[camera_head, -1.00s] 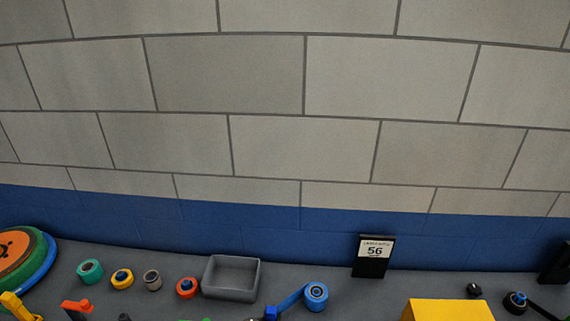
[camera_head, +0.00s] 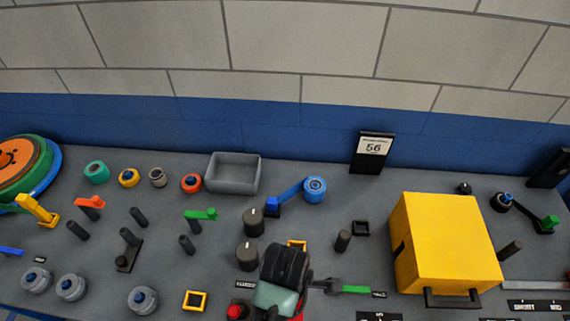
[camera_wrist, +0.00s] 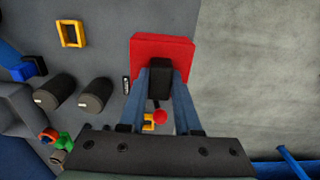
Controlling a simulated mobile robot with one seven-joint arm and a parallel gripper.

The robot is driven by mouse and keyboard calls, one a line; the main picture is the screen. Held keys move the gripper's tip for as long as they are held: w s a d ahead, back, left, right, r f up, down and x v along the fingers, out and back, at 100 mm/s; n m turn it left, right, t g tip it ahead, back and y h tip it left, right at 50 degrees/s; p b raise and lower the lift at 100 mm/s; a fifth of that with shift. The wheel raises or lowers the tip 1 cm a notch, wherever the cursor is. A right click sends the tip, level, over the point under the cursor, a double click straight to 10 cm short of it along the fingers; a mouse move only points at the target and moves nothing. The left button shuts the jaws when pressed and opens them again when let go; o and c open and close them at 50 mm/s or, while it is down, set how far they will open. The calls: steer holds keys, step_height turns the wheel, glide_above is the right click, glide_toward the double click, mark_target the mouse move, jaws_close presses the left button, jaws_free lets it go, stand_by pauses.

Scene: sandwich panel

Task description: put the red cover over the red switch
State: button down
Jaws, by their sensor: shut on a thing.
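The red cover (camera_wrist: 178,46) is a flat red piece at the top middle of the wrist view. A bit of it shows at the head view's lower edge (camera_head: 298,317). A black block lies against it, between my gripper's blue fingers (camera_wrist: 161,82). My gripper is shut on this block, which looks like part of the cover. The red switch (camera_wrist: 160,117) has a round red tip and shows between the fingers, below the cover in the wrist view. It also shows in the head view (camera_head: 237,312), just left of my gripper. My wrist hides much of the cover there.
Two black knobs (camera_head: 253,222) stand close behind my gripper. A large yellow box (camera_head: 445,243) stands to the right, and a green-tipped lever (camera_head: 355,289) lies between. A yellow frame (camera_head: 195,300) is to the left. A grey tray (camera_head: 233,173) sits at the back.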

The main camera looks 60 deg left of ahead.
steer(key=shift+r, duration=0.65)
step_height(320, 180, up, 2)
steer(key=shift+r+p, duration=0.1)
steer(key=shift+p, duration=1.15)
